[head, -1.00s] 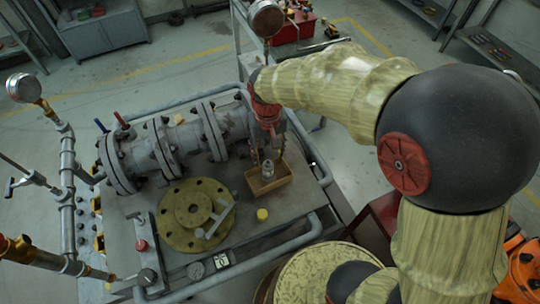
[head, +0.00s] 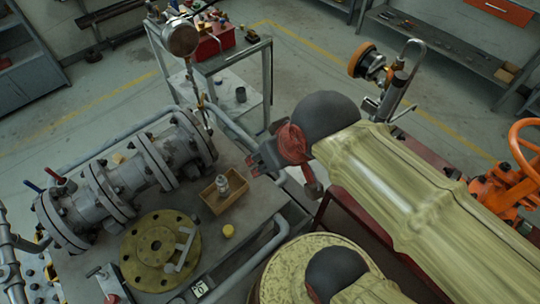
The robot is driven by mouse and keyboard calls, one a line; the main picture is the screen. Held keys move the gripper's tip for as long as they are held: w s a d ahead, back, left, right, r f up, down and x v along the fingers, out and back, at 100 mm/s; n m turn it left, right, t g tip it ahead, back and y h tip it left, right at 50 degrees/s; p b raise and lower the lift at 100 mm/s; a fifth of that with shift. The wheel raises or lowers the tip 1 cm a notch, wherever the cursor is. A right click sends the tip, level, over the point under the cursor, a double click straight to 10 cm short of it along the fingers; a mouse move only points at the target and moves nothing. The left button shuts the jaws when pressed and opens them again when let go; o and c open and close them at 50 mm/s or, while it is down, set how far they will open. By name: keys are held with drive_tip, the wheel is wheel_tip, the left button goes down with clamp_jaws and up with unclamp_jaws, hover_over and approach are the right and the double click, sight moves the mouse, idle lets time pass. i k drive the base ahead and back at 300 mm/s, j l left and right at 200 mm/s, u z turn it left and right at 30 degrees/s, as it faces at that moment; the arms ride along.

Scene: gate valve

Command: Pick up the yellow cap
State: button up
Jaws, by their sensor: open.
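The yellow cap (head: 228,231) is a small round piece standing on the grey bench top, just in front of a small wooden tray and to the right of the yellow-green flange. My gripper (head: 254,168) is open, up and to the right of the cap, near the bench's right edge. It is clear of the cap, and its fingers are small and partly dark in the head view. No wrist view is given.
The wooden tray (head: 211,199) holds a small metal piece (head: 222,185). The flange (head: 160,250) has a grey handle-shaped part on it. Grey valve piping (head: 125,178) runs behind. A railing edges the bench.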

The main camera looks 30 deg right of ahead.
sight(228, 231)
drive_tip(key=u, duration=0.8)
drive_tip(key=j+z, duration=0.1)
drive_tip(key=z, duration=0.9)
drive_tip(key=j+z, duration=0.15)
drive_tip(key=z, duration=0.3)
drive_tip(key=k+j, duration=0.15)
drive_tip(key=j, duration=0.25)
drive_tip(key=k+j, duration=0.15)
drive_tip(key=j, duration=0.2)
drive_tip(key=k+j, duration=0.2)
drive_tip(key=j, duration=0.2)
drive_tip(key=k+j+z, duration=0.1)
drive_tip(key=j, duration=0.3)
drive_tip(key=k, duration=0.05)
